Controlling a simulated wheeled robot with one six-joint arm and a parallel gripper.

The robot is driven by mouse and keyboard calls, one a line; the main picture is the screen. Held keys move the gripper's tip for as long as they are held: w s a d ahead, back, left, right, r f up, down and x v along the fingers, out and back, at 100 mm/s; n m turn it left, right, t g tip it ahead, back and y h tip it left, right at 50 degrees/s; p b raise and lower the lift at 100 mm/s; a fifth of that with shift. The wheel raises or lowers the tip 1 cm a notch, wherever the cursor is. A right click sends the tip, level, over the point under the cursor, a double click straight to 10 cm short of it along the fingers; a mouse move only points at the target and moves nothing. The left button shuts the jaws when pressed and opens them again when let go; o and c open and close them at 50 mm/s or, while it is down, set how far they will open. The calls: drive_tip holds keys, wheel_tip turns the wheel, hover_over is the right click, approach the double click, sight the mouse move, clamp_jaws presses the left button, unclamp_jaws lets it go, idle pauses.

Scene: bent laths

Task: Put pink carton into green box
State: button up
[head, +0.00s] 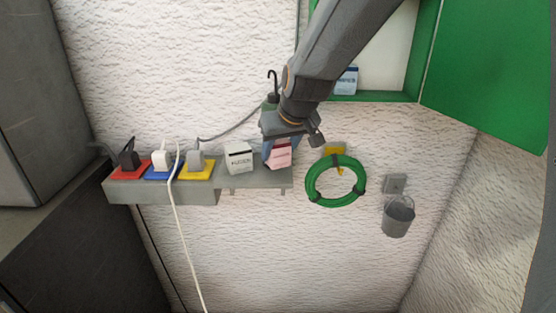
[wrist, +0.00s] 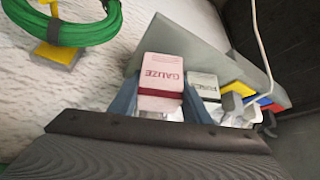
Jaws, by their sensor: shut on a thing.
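The pink carton (head: 281,155) is at the right end of the grey wall shelf. In the wrist view the pink carton (wrist: 161,78) shows the word GAUZE and a dark red band. My gripper (head: 277,149) reaches down from above, its blue fingers on either side of the carton, shut on it. I cannot tell whether the carton still touches the shelf. The green box (head: 385,98) is a wall cabinet at the top right, with its green door (head: 492,70) swung open to the right. Part of its inside is hidden behind my arm.
A white carton (head: 238,157) stands left of the pink one. Plugs on red, blue and yellow plates (head: 197,170) sit further left, with a hanging white cable (head: 180,225). A green hose coil (head: 336,202) and a grey bucket (head: 397,218) hang right. A blue-white carton (head: 348,80) stands in the box.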

sight(279, 160)
drive_tip(key=shift+f, duration=1.6)
drive_tip(key=o, duration=1)
drive_tip(key=shift+o, duration=0.2)
